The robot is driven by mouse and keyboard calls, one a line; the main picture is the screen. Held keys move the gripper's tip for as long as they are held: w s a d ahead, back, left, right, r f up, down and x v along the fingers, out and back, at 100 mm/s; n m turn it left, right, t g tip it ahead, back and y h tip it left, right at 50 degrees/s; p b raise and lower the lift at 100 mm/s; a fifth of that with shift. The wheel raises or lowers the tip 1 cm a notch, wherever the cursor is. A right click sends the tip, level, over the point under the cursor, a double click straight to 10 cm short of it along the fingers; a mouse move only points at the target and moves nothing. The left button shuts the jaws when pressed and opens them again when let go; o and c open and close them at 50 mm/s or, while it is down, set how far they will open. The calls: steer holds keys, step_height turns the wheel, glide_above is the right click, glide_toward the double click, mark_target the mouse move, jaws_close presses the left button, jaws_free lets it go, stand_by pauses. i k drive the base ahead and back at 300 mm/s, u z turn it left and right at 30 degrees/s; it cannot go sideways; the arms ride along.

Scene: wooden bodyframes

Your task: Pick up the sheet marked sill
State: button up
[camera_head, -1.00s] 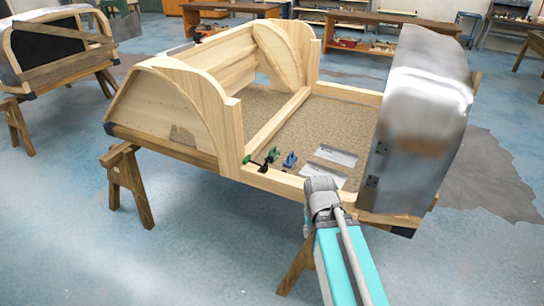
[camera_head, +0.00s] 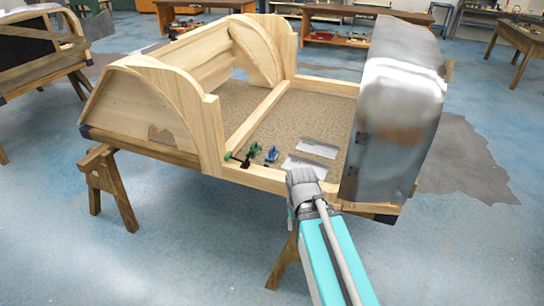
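Two pale, flat sheets lie on the speckled floor of the wooden bodyframe, near its front rail. The farther sheet (camera_head: 319,148) is beside the metal panel, and the nearer sheet (camera_head: 304,165) is just in front of it. Each seems to carry a small mark, too small to read, so I cannot tell which says sill. The grey joint at the end of the visible part of my arm is at the front rail, close below the nearer sheet in the picture. My gripper's fingers do not show. I see nothing held.
The wooden bodyframe (camera_head: 262,182) rests on trestles (camera_head: 108,185). A green clamp (camera_head: 248,153) and a blue clamp (camera_head: 271,154) are left of the sheets. A tall curved metal panel (camera_head: 393,120) stands at the right end. Open floor (camera_head: 180,265) lies in front.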

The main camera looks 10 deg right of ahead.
mark_target(321, 169)
steer(key=k, duration=1.35)
steer(key=u, duration=0.4)
steer(key=i, duration=1.2)
steer(key=u, duration=0.35)
steer(key=i, duration=0.85)
steer(key=z, duration=0.5)
steer(key=i, duration=0.7)
steer(key=z, duration=0.5)
